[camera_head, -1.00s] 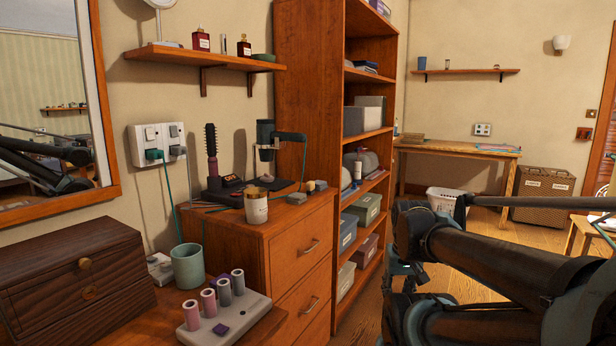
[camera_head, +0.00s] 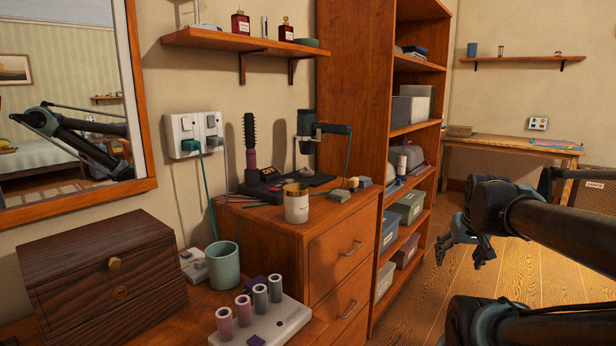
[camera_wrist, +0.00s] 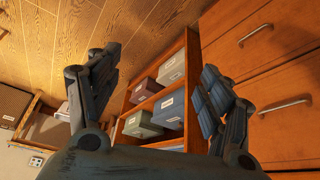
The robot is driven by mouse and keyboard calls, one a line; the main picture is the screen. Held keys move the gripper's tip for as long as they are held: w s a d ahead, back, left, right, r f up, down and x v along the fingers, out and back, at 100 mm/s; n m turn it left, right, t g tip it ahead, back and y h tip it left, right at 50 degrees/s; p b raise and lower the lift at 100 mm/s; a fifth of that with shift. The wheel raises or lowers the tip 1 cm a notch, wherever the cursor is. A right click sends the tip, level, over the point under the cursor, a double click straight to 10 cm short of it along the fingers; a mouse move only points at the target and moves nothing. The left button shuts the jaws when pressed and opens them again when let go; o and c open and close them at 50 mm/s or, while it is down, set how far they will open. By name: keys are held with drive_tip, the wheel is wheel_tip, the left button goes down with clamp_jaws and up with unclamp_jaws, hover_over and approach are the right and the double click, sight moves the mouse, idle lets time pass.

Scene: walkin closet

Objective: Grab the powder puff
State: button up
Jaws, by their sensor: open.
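I cannot pick out a powder puff for sure. Small grey blocks (camera_head: 340,195) lie on the wooden drawer cabinet (camera_head: 285,232) beside a cream jar (camera_head: 296,205), too small to identify. Small purple pieces (camera_head: 256,341) lie by the curler stand at the bottom of the head view. My gripper (camera_head: 463,254) is to the right of the cabinet, over the floor and apart from everything. In the wrist view my gripper (camera_wrist: 160,65) has its fingers spread wide with nothing between them.
A hair brush tool (camera_head: 250,145) and a holder (camera_head: 307,135) stand at the cabinet's back. A green cup (camera_head: 223,266), a dark wooden box (camera_head: 92,262) and a curler stand (camera_head: 270,325) are at lower left. A tall shelf (camera_head: 350,80) rises behind the cabinet. Floor (camera_head: 530,275) is clear.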

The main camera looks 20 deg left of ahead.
drive_tip(key=w+a+r+n+t+y, duration=0.1)
drive_tip(key=w+a+r, duration=0.1)
drive_tip(key=w+r, duration=0.15)
drive_tip(key=w+a+r+t, duration=0.1)
drive_tip(key=w+a+r, duration=0.15)
drive_tip(key=w, duration=0.25)
wheel_tip(320, 180, up, 12)
drive_tip(key=n+t+y, duration=0.3)
drive_tip(key=n+y, duration=0.5)
hover_over(310, 172)
drive_tip(key=s+d, duration=1)
drive_tip(key=x, duration=1.1)
drive_tip(key=shift+w+a+f, duration=0.1)
drive_tip(key=shift+w+a, duration=0.05)
drive_tip(key=shift+w+a+f+g, duration=0.15)
drive_tip(key=shift+w+a+f, duration=0.05)
drive_tip(key=shift+w+a, duration=0.45)
drive_tip(key=shift+w+a+f+g, duration=0.2)
drive_tip(key=shift+w+a, duration=0.25)
drive_tip(key=shift+a, duration=0.3)
drive_tip(key=shift+x, duration=0.9)
